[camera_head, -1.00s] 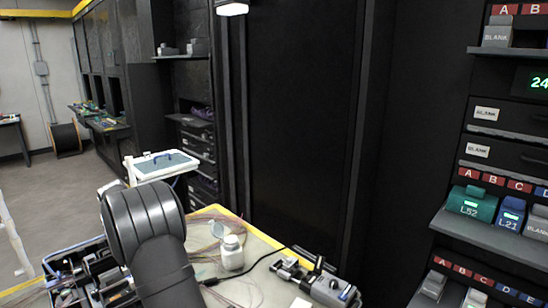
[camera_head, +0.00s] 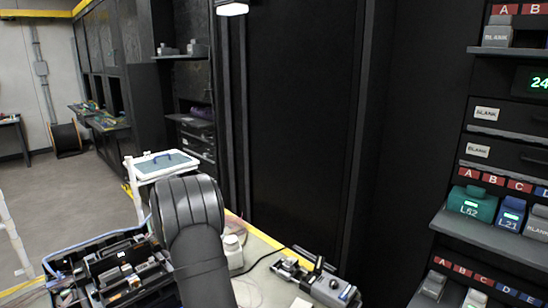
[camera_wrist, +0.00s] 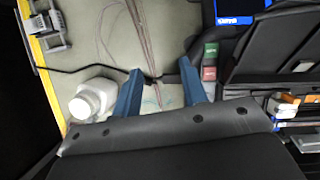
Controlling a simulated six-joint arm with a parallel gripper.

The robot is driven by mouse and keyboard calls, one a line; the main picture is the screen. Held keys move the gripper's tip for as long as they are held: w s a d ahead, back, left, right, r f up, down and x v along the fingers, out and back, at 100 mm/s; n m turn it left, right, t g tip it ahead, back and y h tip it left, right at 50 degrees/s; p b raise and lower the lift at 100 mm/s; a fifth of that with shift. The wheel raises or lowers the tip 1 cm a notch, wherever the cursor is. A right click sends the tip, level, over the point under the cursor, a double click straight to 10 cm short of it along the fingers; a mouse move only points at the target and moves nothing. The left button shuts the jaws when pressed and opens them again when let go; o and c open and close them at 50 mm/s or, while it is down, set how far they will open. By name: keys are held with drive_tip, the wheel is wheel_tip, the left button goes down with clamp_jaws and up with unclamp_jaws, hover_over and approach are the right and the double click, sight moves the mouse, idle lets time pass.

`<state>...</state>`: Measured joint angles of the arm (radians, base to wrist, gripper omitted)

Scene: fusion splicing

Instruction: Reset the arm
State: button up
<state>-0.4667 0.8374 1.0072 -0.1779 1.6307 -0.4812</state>
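My gripper (camera_wrist: 163,90) shows in the wrist view as two blue fingers held apart, with nothing between them. It hangs over the pale work table (camera_wrist: 95,30), above thin fiber strands and a black cable. In the head view my dark arm rises at the lower middle and the gripper itself is not visible. A white bottle (camera_wrist: 92,100) stands to the left of the fingers; in the head view it is partly hidden behind my arm (camera_head: 233,252).
A black toolbox (camera_head: 115,270) with compartments is left of my arm. A grey device (camera_head: 330,290) sits on the table at right. A white cart (camera_head: 160,165) stands behind. Shelves with labelled modules (camera_head: 472,203) line the right side. Dark cabinet doors (camera_head: 300,120) stand behind the table.

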sight(96, 291)
drive_tip(key=s+a+n+t, duration=0.1)
drive_tip(key=a+n, duration=0.2)
drive_tip(key=a, duration=0.1)
drive_tip(key=s+a+r+n+t, duration=0.1)
drive_tip(key=s+a+n, duration=0.1)
drive_tip(key=a, duration=0.3)
drive_tip(key=s+a+r+n+t, duration=0.1)
drive_tip(key=s+a+n, duration=0.1)
drive_tip(key=a, duration=0.3)
drive_tip(key=shift+s+a+r+n+h, duration=0.15)
drive_tip(key=shift+s+n+h, duration=0.2)
drive_tip(key=shift+n, duration=0.45)
drive_tip(key=s+a+n, duration=0.2)
drive_tip(key=a, duration=0.1)
drive_tip(key=s+a+r+n+t, duration=0.1)
drive_tip(key=s+a+n, duration=0.1)
drive_tip(key=a, duration=0.2)
drive_tip(key=s+a+r+n+t+y, duration=0.1)
drive_tip(key=s+a+n, duration=0.1)
drive_tip(key=s+a, duration=0.1)
drive_tip(key=shift+a+r+n, duration=0.15)
drive_tip(key=shift+a+n, duration=0.15)
drive_tip(key=shift+n, duration=0.1)
drive_tip(key=shift+s+a+n+t, duration=0.4)
drive_tip(key=shift+s+a, duration=0.1)
drive_tip(key=shift+a, duration=0.05)
wheel_tip(96, 291, down, 4)
drive_tip(key=shift+f, duration=1.1)
